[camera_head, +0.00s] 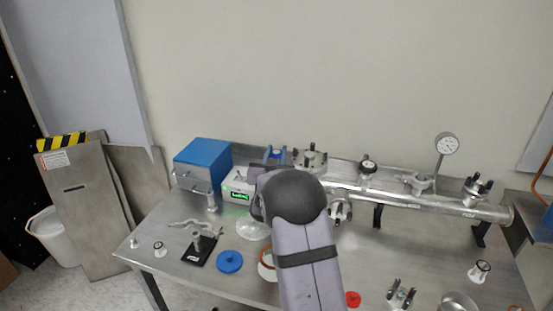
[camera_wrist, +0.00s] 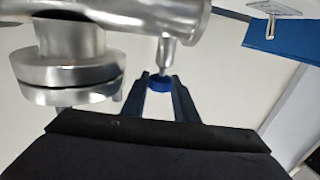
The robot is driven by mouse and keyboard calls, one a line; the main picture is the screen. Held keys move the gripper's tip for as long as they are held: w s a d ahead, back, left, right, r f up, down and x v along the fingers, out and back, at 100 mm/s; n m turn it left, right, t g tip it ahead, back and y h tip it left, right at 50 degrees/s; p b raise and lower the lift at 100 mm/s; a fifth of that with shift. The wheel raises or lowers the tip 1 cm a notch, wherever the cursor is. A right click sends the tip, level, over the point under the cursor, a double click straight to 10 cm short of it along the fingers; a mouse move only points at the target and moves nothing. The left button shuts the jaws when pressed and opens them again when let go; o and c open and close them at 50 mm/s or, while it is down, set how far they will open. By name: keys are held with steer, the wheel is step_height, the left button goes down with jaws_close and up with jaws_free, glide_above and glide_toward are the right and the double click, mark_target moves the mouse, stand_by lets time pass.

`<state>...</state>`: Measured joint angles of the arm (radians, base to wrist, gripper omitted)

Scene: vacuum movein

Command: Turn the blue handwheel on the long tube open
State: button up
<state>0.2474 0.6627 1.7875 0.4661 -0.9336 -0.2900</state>
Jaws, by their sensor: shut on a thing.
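The blue handwheel (camera_wrist: 160,85) sits on the end of a thin metal stem (camera_wrist: 164,54) coming off the long tube (camera_wrist: 150,14) in the wrist view. My gripper (camera_wrist: 160,82) has one dark finger on each side of the handwheel and is shut on it. In the head view the long silver tube (camera_head: 430,201) runs across the back of the steel table. There my arm hides the gripper, and I cannot tell whether the small blue patch near it is the handwheel.
A large metal flange (camera_wrist: 70,72) is close left of my fingers in the wrist view. A blue box (camera_head: 203,158) and a gauge (camera_head: 446,144) stand at the back of the table (camera_head: 190,285). A blue disc (camera_head: 229,262) and several small metal parts lie in front.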

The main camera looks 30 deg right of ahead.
steer(key=shift+r+n+t+y+b, duration=0.15)
steer(key=shift+n+t+y+b, duration=1.1)
steer(key=shift+y+b, duration=0.8)
steer(key=shift+n, duration=0.25)
steer(key=o, duration=1.1)
steer(key=shift+c, duration=0.2)
steer(key=shift+g, duration=0.25)
steer(key=shift+s+f, duration=0.1)
steer(key=shift+f, duration=0.1)
steer(key=shift+s, duration=0.1)
